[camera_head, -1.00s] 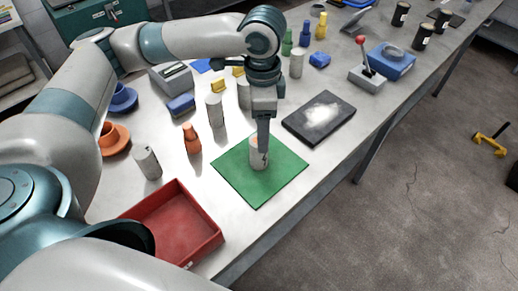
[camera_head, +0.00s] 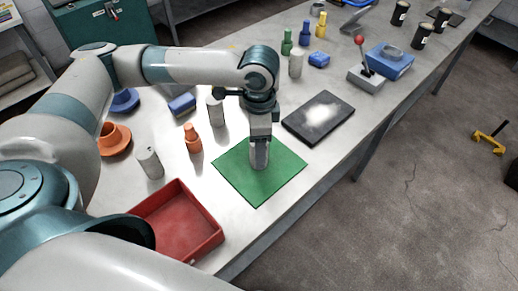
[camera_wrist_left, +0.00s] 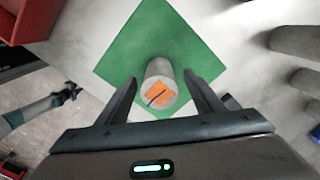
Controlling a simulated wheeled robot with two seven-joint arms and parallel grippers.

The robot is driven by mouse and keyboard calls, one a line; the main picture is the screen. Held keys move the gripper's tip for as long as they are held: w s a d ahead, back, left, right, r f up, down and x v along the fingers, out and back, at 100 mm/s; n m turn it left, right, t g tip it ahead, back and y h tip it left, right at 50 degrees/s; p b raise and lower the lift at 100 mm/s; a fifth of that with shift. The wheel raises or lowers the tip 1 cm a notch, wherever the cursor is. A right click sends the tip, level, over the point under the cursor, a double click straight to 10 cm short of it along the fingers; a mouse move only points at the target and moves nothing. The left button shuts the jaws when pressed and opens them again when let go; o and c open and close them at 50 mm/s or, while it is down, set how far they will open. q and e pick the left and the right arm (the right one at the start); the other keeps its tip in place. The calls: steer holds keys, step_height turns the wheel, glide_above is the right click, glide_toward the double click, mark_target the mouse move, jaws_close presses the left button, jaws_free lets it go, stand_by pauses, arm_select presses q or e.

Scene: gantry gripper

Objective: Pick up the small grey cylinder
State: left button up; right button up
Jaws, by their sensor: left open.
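A small grey cylinder (camera_wrist_left: 160,82) with an orange patch on its top stands upright on the green mat (camera_head: 233,180). My left gripper (camera_head: 260,166) is above the mat, pointing down. In the left wrist view its two fingers are open, one on each side of the cylinder, with visible gaps beside it. In the head view the gripper hides most of this cylinder. Other grey cylinders stand off the mat: one near the red tray (camera_head: 150,163), one behind the mat (camera_head: 216,112) and one farther back (camera_head: 296,64). My right gripper is not in view.
A red tray (camera_head: 215,240) lies at the front left of the mat. An orange bottle-like piece (camera_head: 193,140) stands left of the mat. A dark plate (camera_head: 297,130) lies behind it to the right. The table's front edge runs close to the mat.

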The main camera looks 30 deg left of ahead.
arm_select(q)
steer(key=shift+f, duration=1.4)
steer(key=c, duration=1.5)
